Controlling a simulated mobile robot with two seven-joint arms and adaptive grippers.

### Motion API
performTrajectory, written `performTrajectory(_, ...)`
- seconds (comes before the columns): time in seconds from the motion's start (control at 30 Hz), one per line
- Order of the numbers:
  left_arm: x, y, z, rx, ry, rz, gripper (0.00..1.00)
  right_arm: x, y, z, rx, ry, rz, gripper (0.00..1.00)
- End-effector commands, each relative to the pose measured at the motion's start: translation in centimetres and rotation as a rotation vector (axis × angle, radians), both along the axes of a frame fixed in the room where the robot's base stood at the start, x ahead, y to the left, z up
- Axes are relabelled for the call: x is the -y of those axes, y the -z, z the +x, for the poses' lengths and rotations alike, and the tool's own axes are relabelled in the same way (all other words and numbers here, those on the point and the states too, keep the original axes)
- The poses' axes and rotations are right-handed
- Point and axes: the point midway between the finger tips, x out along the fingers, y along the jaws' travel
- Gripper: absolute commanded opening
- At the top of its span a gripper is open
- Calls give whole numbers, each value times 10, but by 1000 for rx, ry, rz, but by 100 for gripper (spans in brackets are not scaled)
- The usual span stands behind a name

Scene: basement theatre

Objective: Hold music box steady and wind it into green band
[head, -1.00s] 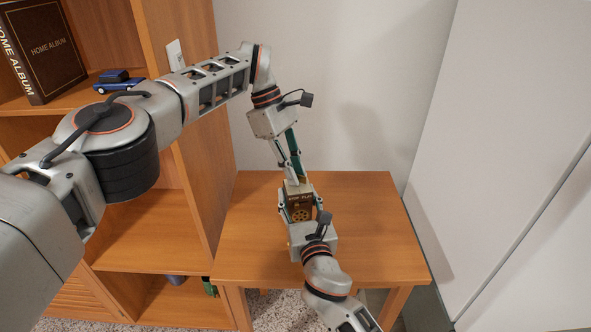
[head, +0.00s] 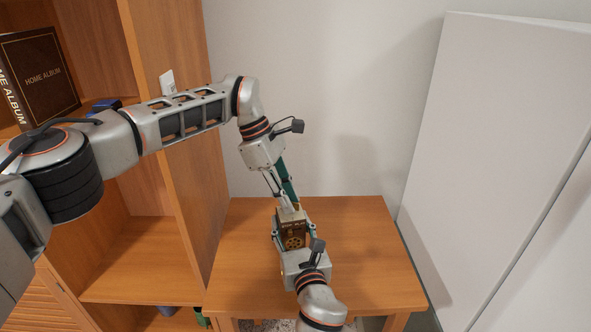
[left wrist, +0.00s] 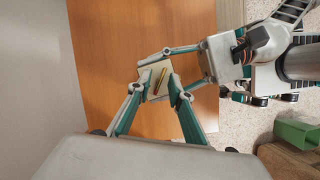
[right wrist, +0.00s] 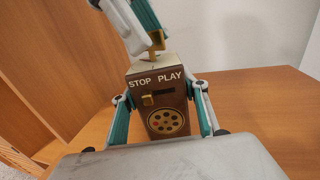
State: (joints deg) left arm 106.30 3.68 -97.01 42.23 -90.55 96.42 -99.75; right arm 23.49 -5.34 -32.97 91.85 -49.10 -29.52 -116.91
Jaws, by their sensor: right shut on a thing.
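The brown music box (head: 293,236) stands upright on the wooden table. Its front, marked STOP PLAY with a brass slider and round grille, faces the right wrist view (right wrist: 163,108). My right gripper (head: 294,244) is shut on the box, one finger on each side. My left gripper (left wrist: 162,92) points down over the box's pale top, its fingers apart on either side of a brass key (left wrist: 162,80). The key also shows in the right wrist view (right wrist: 157,41), close by the left fingertips; contact is unclear. A small red mark shows on the top; I cannot make out a green band.
The table (head: 370,260) is otherwise clear around the box. A wooden shelf unit (head: 185,190) with a brown album (head: 45,80) stands at the left. A white wall is behind, and a large white panel (head: 490,150) at the right.

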Motion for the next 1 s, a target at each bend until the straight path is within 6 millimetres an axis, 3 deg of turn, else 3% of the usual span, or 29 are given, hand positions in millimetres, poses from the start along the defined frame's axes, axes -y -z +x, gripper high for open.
performTrajectory(1.0, 0, 0, -5, 2, -690, -2, 20, -1, 0, 0, 0, -1, 1, 13)
